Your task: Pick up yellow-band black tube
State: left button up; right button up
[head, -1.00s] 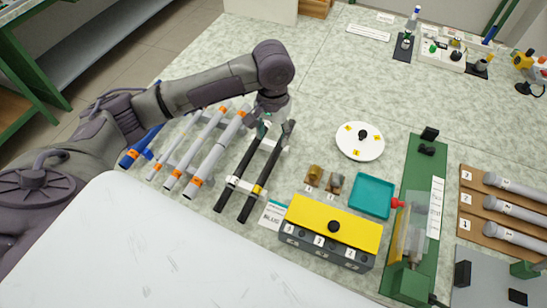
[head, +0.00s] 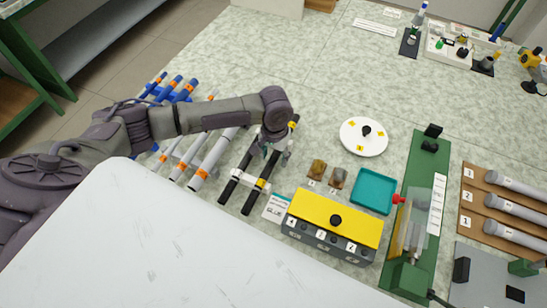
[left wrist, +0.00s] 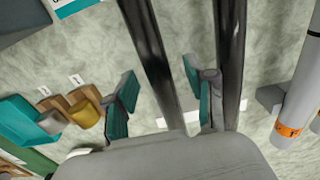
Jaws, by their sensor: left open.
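Two black tubes lie side by side on a white rack. The right one, the yellow-band black tube (head: 254,193), has a yellow band near its front end and yellow near its far end. The other black tube (head: 232,184) lies just left of it. My left gripper (head: 277,153) is open over the far half of the pair. In the left wrist view its teal fingers stand on either side of the yellow-band tube (left wrist: 151,50), apart from it, and the other tube (left wrist: 230,60) is outside them. No band shows there. My right gripper is not in view.
Grey tubes with orange bands (head: 212,158) lie left of the black pair. Brown blocks (head: 317,170), a teal tray (head: 373,190) and a yellow-topped box (head: 345,220) stand to the right. A white disc (head: 363,141) lies behind them.

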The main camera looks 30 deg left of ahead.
pick_arm(q)
jog(key=c, duration=1)
jog(key=shift+o, duration=0.2)
jog(key=shift+r, duration=0.1)
